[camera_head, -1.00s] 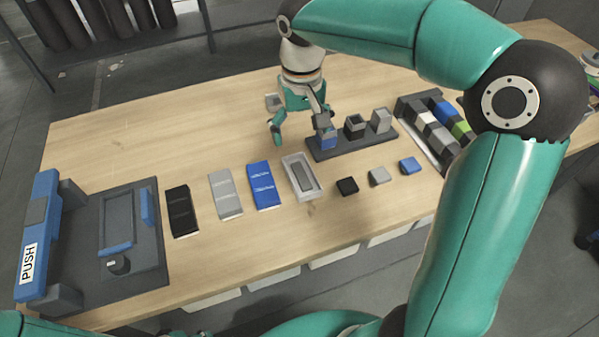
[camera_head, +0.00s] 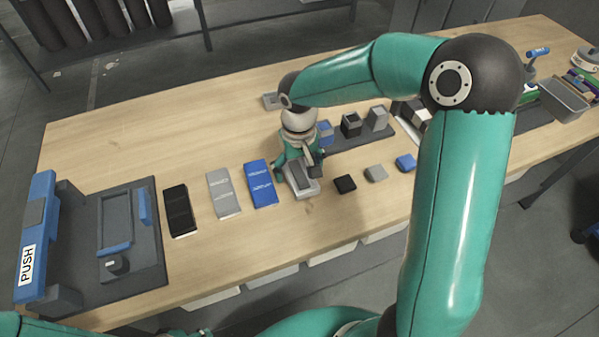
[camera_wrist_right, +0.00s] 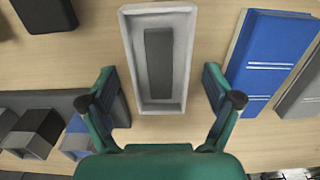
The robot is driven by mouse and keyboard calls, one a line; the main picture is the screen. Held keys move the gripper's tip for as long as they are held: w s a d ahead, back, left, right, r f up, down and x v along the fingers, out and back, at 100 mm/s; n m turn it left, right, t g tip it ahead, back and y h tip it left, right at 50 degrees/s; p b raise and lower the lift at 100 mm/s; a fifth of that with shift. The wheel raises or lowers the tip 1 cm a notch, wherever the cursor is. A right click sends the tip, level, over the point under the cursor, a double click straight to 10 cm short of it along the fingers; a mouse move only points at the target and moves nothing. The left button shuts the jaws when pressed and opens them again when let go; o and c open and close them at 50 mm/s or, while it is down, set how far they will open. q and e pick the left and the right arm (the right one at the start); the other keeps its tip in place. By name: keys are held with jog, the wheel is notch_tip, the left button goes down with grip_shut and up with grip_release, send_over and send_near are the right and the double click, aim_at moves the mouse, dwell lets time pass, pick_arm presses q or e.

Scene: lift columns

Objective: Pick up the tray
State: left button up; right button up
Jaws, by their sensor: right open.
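The tray (camera_head: 308,193) is a light grey, open rectangular box with a dark grey piece lying in it. It sits on the wooden table right of the blue flat box, and the head view shows only its near part. In the right wrist view the tray (camera_wrist_right: 189,60) stands upright in the picture, ahead of the palm. My right gripper (camera_head: 297,177) is over the tray, pointing down. Its fingers (camera_wrist_right: 158,82) are open, one on each side of the tray's lower end, with gaps visible on both sides. My left gripper is out of view.
A blue flat box (camera_head: 258,183), a grey one (camera_head: 223,194) and a black one (camera_head: 180,211) lie left of the tray. Small black (camera_head: 345,184), grey (camera_head: 376,173) and blue (camera_head: 405,163) blocks lie right of it. A dark holder with blocks (camera_head: 365,136) is behind.

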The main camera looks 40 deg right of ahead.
jog(key=c, duration=1.3)
jog(key=shift+o, duration=0.2)
